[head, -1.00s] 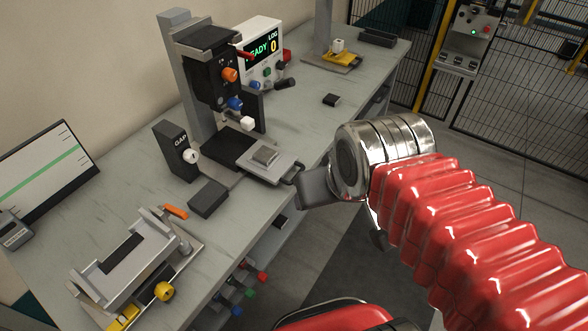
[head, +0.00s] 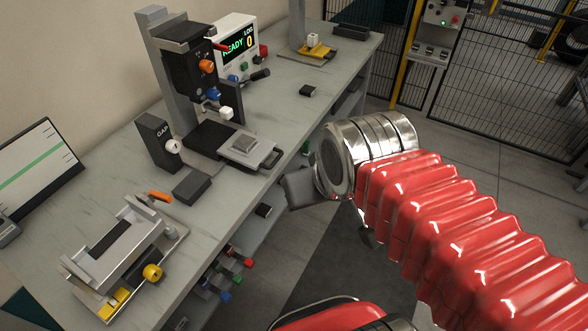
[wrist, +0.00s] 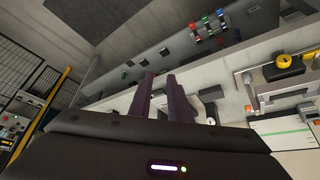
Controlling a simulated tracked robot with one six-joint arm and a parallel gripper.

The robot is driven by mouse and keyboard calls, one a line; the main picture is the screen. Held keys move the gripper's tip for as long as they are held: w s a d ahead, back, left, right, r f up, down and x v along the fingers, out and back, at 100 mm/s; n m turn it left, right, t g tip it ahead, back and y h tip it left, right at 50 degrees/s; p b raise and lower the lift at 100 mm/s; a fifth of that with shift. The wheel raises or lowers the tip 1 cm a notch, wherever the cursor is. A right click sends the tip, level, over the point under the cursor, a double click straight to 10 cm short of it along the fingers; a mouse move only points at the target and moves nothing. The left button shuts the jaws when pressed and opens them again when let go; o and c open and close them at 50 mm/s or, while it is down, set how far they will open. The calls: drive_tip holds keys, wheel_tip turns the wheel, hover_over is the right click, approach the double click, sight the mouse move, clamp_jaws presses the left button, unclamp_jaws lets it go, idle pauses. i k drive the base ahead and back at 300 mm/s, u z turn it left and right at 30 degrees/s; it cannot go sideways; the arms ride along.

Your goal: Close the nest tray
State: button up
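The nest tray (head: 235,151) is a flat grey plate with a raised block on it and a dark loop handle (head: 272,160) on its front side. It sticks out of the press (head: 193,75) toward the bench's front edge. My gripper (head: 298,188) is just right of and below the handle in the head view, with a small visible gap between them. In the wrist view, my gripper's two dark fingers (wrist: 160,78) stand apart with a narrow gap and nothing clearly between them. The fingertips are hidden in the head view, and I cannot clearly pick out the tray in the wrist view.
A GAP box (head: 157,142) and a dark block (head: 192,187) stand left of the tray. A fixture with a yellow knob (head: 152,272) is at the near left. Coloured plugs (head: 236,262) stick out below the bench edge. Open floor lies right of the bench.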

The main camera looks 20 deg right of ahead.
sight(257, 156)
drive_tip(key=k, duration=0.3)
drive_tip(key=u, duration=0.5)
drive_tip(key=i, duration=0.75)
drive_tip(key=u, duration=0.25)
